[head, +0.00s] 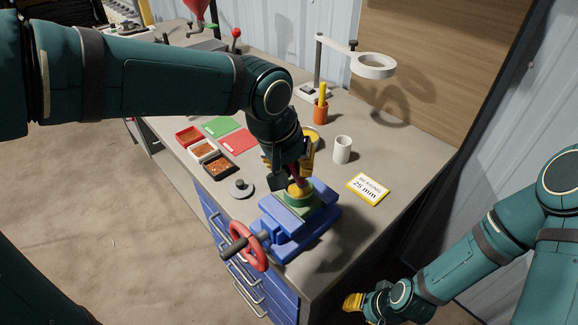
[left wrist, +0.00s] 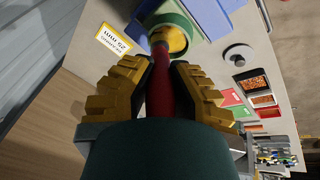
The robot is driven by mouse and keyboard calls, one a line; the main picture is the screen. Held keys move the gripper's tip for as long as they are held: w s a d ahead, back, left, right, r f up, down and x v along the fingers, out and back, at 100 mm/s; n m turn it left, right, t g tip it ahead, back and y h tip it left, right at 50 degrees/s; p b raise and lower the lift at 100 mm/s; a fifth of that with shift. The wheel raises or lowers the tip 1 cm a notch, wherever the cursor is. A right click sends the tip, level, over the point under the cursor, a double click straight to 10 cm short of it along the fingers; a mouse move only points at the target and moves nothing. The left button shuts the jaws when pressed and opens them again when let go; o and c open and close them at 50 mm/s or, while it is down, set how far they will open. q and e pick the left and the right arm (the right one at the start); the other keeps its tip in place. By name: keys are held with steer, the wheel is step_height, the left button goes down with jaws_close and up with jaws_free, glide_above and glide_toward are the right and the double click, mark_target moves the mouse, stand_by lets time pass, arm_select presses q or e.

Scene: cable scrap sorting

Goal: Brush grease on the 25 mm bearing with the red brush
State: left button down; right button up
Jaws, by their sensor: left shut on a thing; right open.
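My left gripper (head: 290,165) is shut on the red brush (left wrist: 160,90), whose handle runs between the yellow fingers in the left wrist view. The brush tip reaches the yellow centre of a green round piece (left wrist: 178,22), seemingly the bearing; whether it touches is hard to tell. In the head view, this green and yellow piece (head: 301,191) sits on top of the blue vise (head: 285,228). A yellow-edged card (head: 368,188) reading "BEARING 25 mm" lies to the right of the vise. My right gripper (head: 353,302) is open and empty, low beside the bench.
A yellow round container (head: 313,136), partly hidden, and a white cup (head: 342,150) stand behind the vise. An orange cup (head: 321,113) and a ring lamp (head: 373,66) are further back. Small bins (head: 219,168) and a grey knobbed disc (head: 241,188) lie left. The bench's right side is mostly clear.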

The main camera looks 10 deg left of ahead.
arm_select(q)
steer(key=shift+a, duration=0.75)
stand_by(2.9)
